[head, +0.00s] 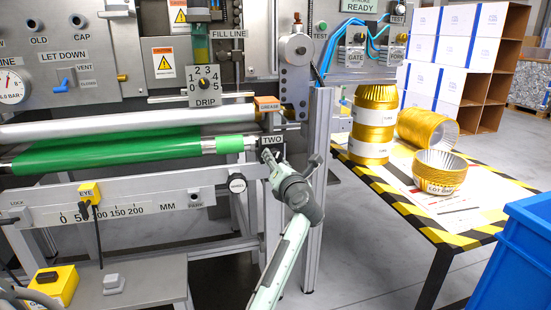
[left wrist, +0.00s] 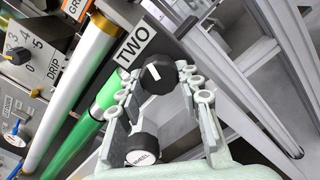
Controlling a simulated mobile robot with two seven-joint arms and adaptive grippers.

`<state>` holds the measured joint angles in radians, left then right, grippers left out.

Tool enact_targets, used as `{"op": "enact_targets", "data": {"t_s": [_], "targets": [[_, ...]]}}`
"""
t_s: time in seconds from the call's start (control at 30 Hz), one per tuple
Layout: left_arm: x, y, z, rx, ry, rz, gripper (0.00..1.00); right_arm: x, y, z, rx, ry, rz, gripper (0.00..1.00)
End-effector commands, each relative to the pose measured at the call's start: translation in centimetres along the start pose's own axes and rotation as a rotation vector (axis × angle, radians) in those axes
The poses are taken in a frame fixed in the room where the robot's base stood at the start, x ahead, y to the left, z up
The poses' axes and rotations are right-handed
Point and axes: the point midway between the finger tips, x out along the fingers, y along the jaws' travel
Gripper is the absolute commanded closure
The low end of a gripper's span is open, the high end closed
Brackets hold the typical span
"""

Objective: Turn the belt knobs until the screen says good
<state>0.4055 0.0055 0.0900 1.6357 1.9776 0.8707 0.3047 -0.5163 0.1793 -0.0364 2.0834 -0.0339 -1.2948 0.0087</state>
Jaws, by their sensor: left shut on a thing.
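The black belt knob (left wrist: 160,74) with a white mark sits beside the TWO label (left wrist: 133,47), which also shows in the head view (head: 271,141). My left gripper (head: 270,158) reaches up to it from below in the head view. In the left wrist view its two fingers stand on either side of this knob, shut on it. In the head view the gripper mostly hides the knob. A green belt roller (head: 110,157) lies left of it. A display reading READY (head: 363,6) is cut off at the top edge. My right gripper is not in view.
A second round knob (head: 237,184) sits just left of my left gripper. A grey post (head: 318,190) stands close on its right. A striped table (head: 490,232) with gold cup stacks (head: 374,125) and a blue bin (head: 515,260) are at the right.

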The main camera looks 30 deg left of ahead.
Motion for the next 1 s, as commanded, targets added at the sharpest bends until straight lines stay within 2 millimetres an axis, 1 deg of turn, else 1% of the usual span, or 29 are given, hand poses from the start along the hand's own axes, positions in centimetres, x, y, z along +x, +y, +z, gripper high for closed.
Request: {"op": "enact_targets", "data": {"t_s": [0.43,0.47,0.6,0.63,0.87,1.0], "targets": [[-0.05,-0.15,-0.21,0.005,0.004,-0.002,0.94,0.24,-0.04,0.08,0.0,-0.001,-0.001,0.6],[-0.05,-0.15,-0.2,0.005,0.004,-0.002,0.63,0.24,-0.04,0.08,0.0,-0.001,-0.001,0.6],[-0.04,-0.12,-0.15,0.004,0.003,-0.002,0.46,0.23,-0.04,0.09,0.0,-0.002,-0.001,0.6],[-0.04,-0.11,-0.13,0.004,0.002,-0.002,0.44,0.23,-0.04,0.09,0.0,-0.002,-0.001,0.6],[-0.02,-0.04,-0.04,0.003,0.001,-0.001,0.44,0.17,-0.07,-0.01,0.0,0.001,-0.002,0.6],[0.0,0.45,0.67,0.0,-0.001,0.001,0.44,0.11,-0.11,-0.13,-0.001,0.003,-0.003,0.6]]}}
